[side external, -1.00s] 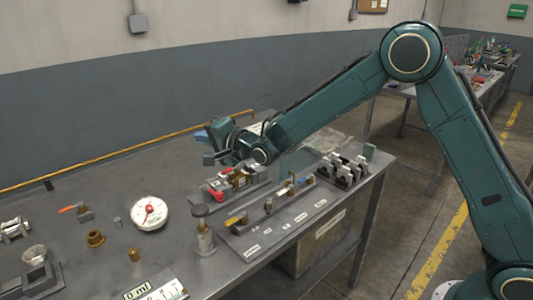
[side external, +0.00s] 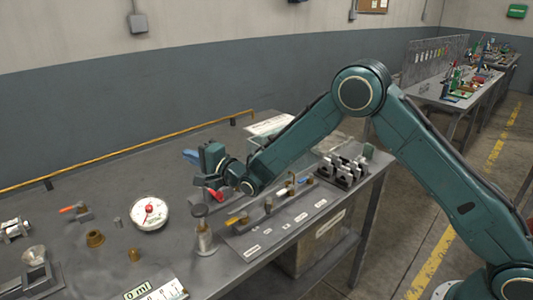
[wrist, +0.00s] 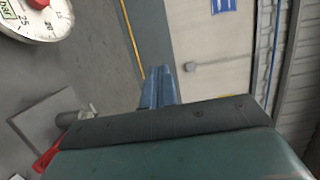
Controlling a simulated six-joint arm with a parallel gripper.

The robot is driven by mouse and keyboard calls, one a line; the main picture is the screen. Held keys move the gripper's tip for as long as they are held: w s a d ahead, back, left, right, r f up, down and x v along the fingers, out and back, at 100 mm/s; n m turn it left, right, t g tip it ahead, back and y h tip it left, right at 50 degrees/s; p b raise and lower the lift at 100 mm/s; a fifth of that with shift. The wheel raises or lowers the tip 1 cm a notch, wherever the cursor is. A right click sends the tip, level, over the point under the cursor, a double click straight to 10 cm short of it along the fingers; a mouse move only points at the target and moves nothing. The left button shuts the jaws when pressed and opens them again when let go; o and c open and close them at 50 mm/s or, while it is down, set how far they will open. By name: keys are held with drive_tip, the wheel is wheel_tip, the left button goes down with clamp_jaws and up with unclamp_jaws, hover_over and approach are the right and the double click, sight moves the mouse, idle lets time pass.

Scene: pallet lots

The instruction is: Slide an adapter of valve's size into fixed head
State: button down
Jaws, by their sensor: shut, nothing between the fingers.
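My gripper (side external: 188,155) has its blue fingers closed together and empty, above the back middle of the bench. In the wrist view the fingers (wrist: 160,85) point toward the wall, clear of any part. Below it a red-handled fitting (side external: 215,195) shows, largely hidden by my arm; which part it is I cannot tell. A yellow-handled valve (side external: 237,220) lies on the labelled grey board (side external: 285,222). A flanged brass piece (side external: 95,238), a small brass piece (side external: 133,255) and a small grey cylinder (side external: 117,222) stand at the left. Their sizes and the fixed head are unclear.
A round dial gauge (side external: 149,213) stands left of my gripper; it also shows in the wrist view (wrist: 35,20). An upright metal post (side external: 204,235), an orange-handled valve (side external: 75,209) and grey block holders (side external: 342,172) are nearby. The back left bench is clear.

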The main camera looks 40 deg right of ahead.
drive_tip(key=d, duration=2)
wheel_tip(320, 180, down, 10)
drive_tip(key=shift+a+r, duration=0.1)
drive_tip(key=shift+a, duration=0.5)
drive_tip(key=shift+a, duration=1.1)
drive_tip(key=shift+d, duration=0.1)
